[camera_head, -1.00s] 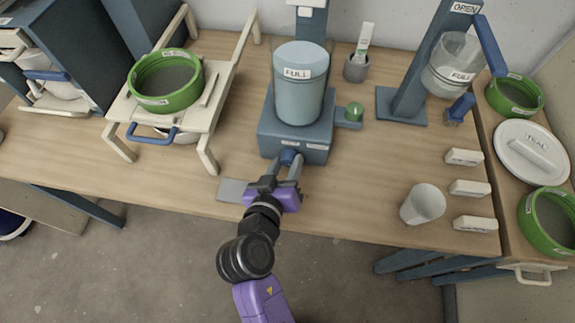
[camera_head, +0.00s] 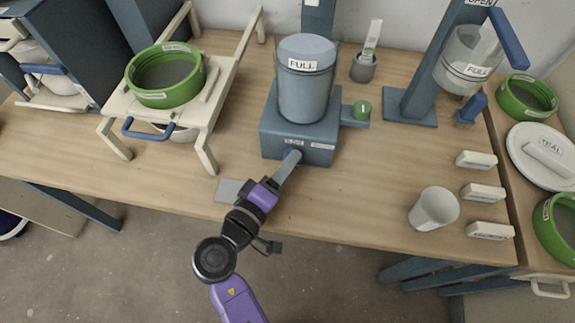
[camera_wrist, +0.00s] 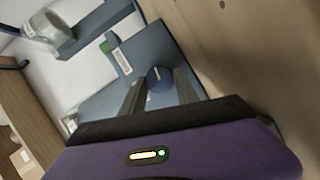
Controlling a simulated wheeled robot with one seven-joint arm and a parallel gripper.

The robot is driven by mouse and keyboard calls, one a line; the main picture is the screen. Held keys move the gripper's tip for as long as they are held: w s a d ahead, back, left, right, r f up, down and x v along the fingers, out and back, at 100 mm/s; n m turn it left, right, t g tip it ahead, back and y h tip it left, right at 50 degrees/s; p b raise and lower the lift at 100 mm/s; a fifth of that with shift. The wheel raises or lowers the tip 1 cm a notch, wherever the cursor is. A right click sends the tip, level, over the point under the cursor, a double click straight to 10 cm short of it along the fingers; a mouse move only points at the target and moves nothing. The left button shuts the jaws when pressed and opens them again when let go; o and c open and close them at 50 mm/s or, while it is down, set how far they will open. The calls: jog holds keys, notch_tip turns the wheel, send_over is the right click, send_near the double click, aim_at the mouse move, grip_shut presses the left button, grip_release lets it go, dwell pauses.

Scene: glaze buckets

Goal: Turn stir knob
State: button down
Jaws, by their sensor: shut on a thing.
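The stir knob (camera_head: 292,154) is a small round blue knob on the front face of the blue-grey mixer base (camera_head: 275,139). It also shows in the wrist view (camera_wrist: 159,77), with a pale mark line on its face. My gripper (camera_head: 290,161) is shut on the knob, its two grey fingers (camera_wrist: 160,90) on either side of it. A bucket labelled FULL (camera_head: 306,90) stands upright on the base. A green knob (camera_head: 362,110) sits on an arm at the base's right side. The fingers hide part of the knob in the head view.
A grey plate (camera_head: 229,190) lies by the table's front edge, left of my gripper. A white cup (camera_head: 434,209) and several white labelled blocks (camera_head: 477,160) are to the right. A cream stand (camera_head: 208,152) with a green sieve (camera_head: 166,98) is at left.

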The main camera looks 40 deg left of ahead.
jog(key=shift+n, duration=0.4)
jog(key=shift+f, duration=0.1)
jog(key=c, duration=0.9)
grip_release()
jog(key=shift+b+v, duration=0.35)
jog(key=shift+v, duration=3.6)
jog(key=shift+f, duration=0.1)
